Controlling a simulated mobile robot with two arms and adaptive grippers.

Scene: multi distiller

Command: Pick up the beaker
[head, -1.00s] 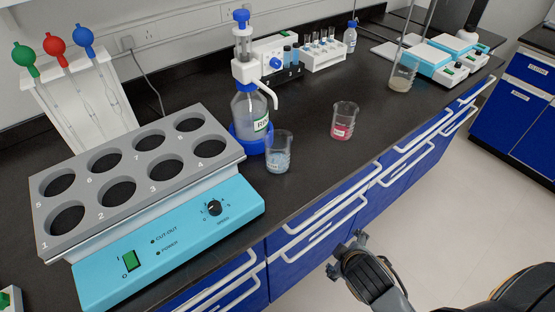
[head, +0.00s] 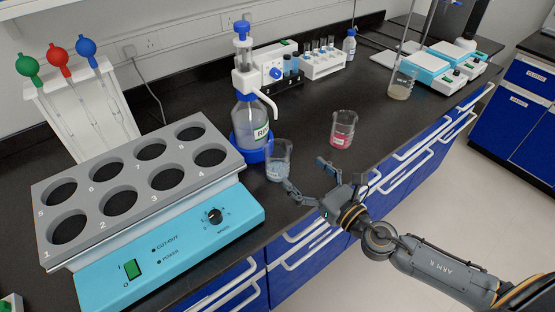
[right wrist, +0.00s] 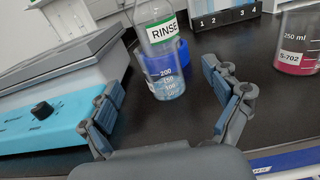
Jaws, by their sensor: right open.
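A clear glass beaker with pale blue liquid (head: 278,165) stands upright on the dark bench, right of the RINSE bottle. In the right wrist view this beaker (right wrist: 168,86) is straight ahead, between the lines of the two fingers and beyond them. My right gripper (head: 304,174) is open and empty, just right of this beaker, with one fingertip close to its lower side. Whether they touch cannot be told. A second beaker with pink liquid (head: 343,130) stands farther right. A third beaker with tan liquid (head: 401,84) stands farther back. My left gripper is not in view.
The RINSE bottle (head: 249,124) in its blue holder stands close behind the blue-liquid beaker. A grey block with numbered holes on a light-blue heater (head: 170,245) stands left. A white tube rack (head: 322,66) is behind. The bench (head: 320,110) is bare between the two nearer beakers.

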